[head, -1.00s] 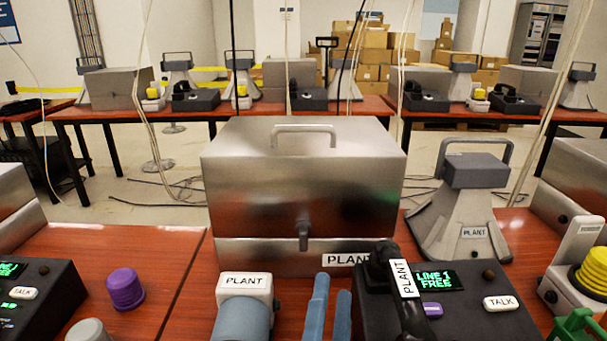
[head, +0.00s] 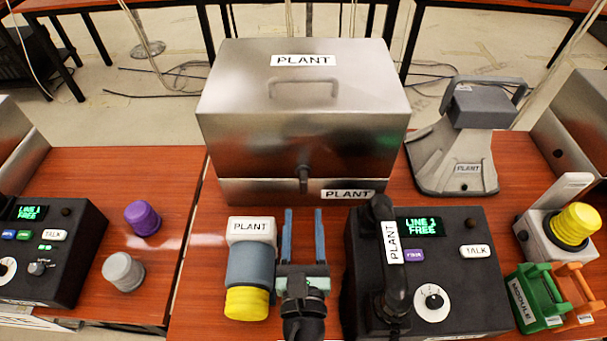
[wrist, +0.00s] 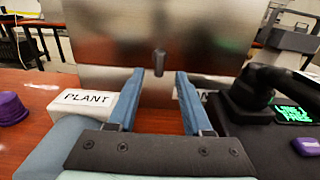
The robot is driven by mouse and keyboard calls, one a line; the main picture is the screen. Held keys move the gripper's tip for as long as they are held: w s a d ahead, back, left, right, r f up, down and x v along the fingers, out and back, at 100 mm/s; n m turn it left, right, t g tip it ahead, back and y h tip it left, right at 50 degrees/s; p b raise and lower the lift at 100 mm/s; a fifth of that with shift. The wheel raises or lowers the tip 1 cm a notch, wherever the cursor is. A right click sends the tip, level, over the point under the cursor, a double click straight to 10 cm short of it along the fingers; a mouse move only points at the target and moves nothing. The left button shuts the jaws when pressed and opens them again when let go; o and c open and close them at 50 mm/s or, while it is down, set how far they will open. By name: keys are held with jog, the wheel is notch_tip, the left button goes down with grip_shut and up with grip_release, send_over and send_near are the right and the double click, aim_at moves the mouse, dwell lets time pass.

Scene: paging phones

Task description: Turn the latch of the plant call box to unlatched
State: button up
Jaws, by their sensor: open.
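The plant call box (head: 300,130) is a brushed metal box with a lid, a handle on top and PLANT labels on its top and lower front. Its latch (head: 303,179) is a small dark knob at the seam on the front and appears to hang downward. In the wrist view the latch (wrist: 158,62) shows ahead, between and beyond the fingers. My gripper (head: 303,212) is open and empty, its blue fingers pointing at the box front, short of the latch and apart from it. It also shows in the wrist view (wrist: 158,75).
A black PLANT phone console (head: 465,285) with a handset stands right of my gripper. A PLANT-labelled unit with a yellow cap (head: 247,303) stands close on the left. A grey PLANT horn speaker (head: 455,150) is right of the box. Green and orange holders (head: 537,300) lie at the right.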

aim_at(304, 187)
jog(key=w, duration=0.9)
jog(key=shift+p, duration=0.35)
grip_shut()
